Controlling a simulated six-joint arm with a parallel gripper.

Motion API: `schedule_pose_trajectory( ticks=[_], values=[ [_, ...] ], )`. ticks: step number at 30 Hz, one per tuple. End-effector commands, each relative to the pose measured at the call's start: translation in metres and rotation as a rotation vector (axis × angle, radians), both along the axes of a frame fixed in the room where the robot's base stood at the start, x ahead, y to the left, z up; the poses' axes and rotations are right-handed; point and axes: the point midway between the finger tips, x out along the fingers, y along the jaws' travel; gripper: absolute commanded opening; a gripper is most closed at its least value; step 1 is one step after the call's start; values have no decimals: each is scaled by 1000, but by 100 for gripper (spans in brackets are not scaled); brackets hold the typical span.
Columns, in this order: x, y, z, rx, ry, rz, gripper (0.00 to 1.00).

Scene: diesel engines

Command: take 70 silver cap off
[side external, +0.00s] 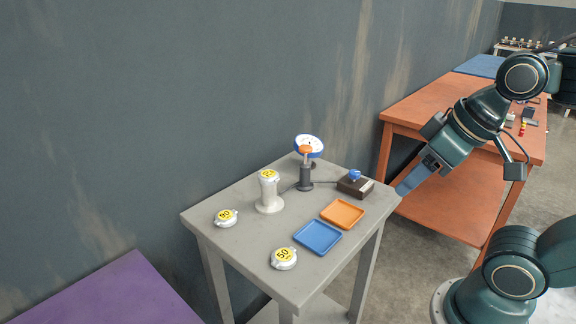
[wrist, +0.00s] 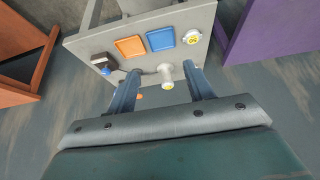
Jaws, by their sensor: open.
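A pale post (side external: 268,193) stands upright on the grey table (side external: 205,224), topped by a silver cap with a yellow label (side external: 268,175); its number is hard to read. In the wrist view this cap (wrist: 167,86) shows between the fingers, some distance beyond them. A silver cap marked 50 (side external: 284,258) lies near the table's front corner, and another yellow-labelled cap (side external: 226,217), its number unclear, lies near the left corner. My gripper (side external: 404,188) is open and empty, off the table's right side. Its two fingers show spread apart in the wrist view (wrist: 161,80).
A wall (side external: 150,120) stands behind.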

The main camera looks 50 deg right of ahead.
Motion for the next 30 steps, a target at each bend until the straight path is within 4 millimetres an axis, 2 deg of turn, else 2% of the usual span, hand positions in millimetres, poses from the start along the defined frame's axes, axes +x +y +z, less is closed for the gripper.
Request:
schedule_pose_trajectory(
  ticks=[9, 12, 13, 17, 23, 30],
  values=[
    [0, 0, 0, 0, 0, 0, 52],
    [0, 0, 0, 0, 0, 0, 70],
    [1, 0, 1, 0, 1, 0, 73],
    [6, 0, 5, 0, 8, 0, 73],
    [27, -1, 19, -1, 42, 0, 73],
    [72, -2, 41, -3, 107, -1, 73]
  ],
)
